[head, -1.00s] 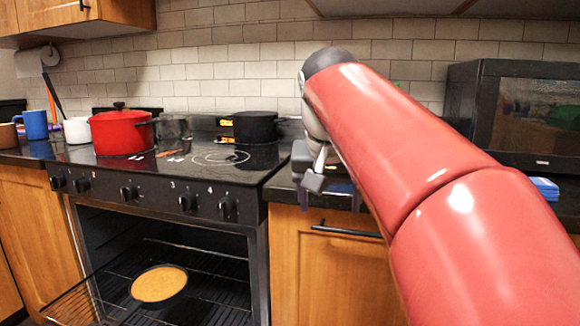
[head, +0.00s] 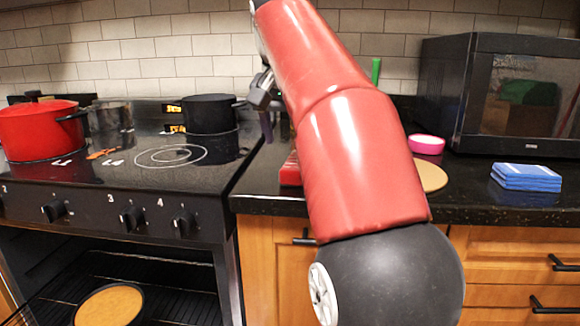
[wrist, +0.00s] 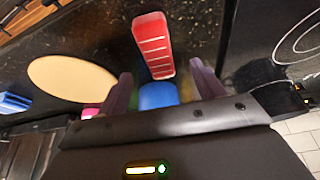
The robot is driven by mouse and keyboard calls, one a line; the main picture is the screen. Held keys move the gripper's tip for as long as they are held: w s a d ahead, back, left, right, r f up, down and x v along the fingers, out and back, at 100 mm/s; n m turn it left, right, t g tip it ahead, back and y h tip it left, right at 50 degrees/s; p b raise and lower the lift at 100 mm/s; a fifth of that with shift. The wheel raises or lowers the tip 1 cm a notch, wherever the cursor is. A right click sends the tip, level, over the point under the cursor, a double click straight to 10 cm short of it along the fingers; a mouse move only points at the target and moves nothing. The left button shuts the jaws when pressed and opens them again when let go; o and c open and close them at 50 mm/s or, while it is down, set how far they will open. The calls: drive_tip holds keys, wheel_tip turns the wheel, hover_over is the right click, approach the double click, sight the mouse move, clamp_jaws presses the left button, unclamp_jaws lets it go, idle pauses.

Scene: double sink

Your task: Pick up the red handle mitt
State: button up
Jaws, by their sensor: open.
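The red handle mitt (wrist: 153,45), with pale stripes across it, lies on the dark counter in the wrist view. In the head view only its left part (head: 290,170) shows at the counter's front, and my arm hides the rest. My gripper (wrist: 161,76) is open, with its two fingers apart. In the wrist view, the mitt appears just beyond the fingertips, roughly centred between them. I see no contact. In the head view my gripper (head: 274,122) is above the counter beside the stove, partly hidden by my arm.
A blue object (wrist: 158,96) shows between the fingers. A tan round board (wrist: 72,78) lies beside the mitt. A pink item (head: 427,144), blue pads (head: 526,177) and a microwave (head: 520,100) are right. The stove with a black pot (head: 209,114) and red pot (head: 40,130) is left.

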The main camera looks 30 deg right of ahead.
sight(296, 162)
drive_tip(key=b+x, duration=0.1)
drive_tip(key=x, duration=0.2)
drive_tip(key=b+x, duration=0.1)
drive_tip(key=x, duration=0.2)
drive_tip(key=shift+s+d+f, duration=0.1)
drive_tip(key=shift+s+f, duration=0.05)
drive_tip(key=shift+f, duration=0.1)
drive_tip(key=c, duration=1.2)
drive_tip(key=shift+r, duration=0.1)
